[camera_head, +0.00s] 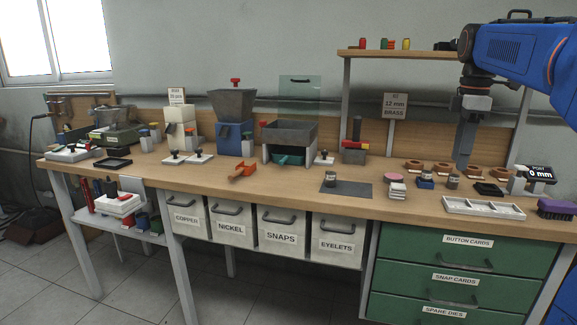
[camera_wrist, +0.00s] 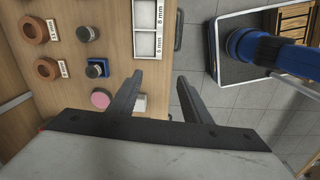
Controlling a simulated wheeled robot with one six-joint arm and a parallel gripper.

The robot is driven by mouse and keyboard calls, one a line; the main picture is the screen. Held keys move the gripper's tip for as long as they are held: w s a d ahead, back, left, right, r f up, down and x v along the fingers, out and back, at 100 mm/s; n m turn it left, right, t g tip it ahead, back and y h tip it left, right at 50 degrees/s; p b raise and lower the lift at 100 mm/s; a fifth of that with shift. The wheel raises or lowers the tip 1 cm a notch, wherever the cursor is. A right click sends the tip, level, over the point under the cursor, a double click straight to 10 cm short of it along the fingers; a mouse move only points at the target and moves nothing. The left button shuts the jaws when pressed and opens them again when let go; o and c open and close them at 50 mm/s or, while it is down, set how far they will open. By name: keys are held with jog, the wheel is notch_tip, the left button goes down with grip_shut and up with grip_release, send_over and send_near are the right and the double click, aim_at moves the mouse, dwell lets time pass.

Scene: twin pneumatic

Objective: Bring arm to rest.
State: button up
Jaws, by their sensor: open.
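My arm (camera_head: 515,55) is the blue one at the upper right of the head view. My gripper (camera_head: 464,158) points down over the right part of the bench. In the wrist view my gripper (camera_wrist: 157,80) shows two dark fingers spread apart with nothing between them. The bench edge and a white block lie below and beyond the fingers. In the head view the fingers overlap each other, so the gap shows only in the wrist view.
Brown rings (camera_wrist: 33,30), small jars and a pink disc (camera_wrist: 101,99) stand on the bench (camera_head: 290,190) near my gripper. A white divided tray (camera_head: 484,207) lies at the front edge. A shelf (camera_head: 400,53) stands behind.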

jog(key=s+a+f+m+t, duration=0.1)
jog(key=s+a+f+m, duration=0.3)
jog(key=s+f, duration=0.5)
jog(key=s+a+f+m+t, duration=0.2)
jog(key=s+a+f+m, duration=0.3)
jog(key=s+f, duration=0.4)
jog(key=s+a+f+m+t, duration=0.1)
jog(key=s+a+f+m, duration=0.3)
jog(key=s+f, duration=0.5)
jog(key=shift+s+a+m, duration=0.3)
jog(key=shift+s+a, duration=0.05)
jog(key=shift+s, duration=0.15)
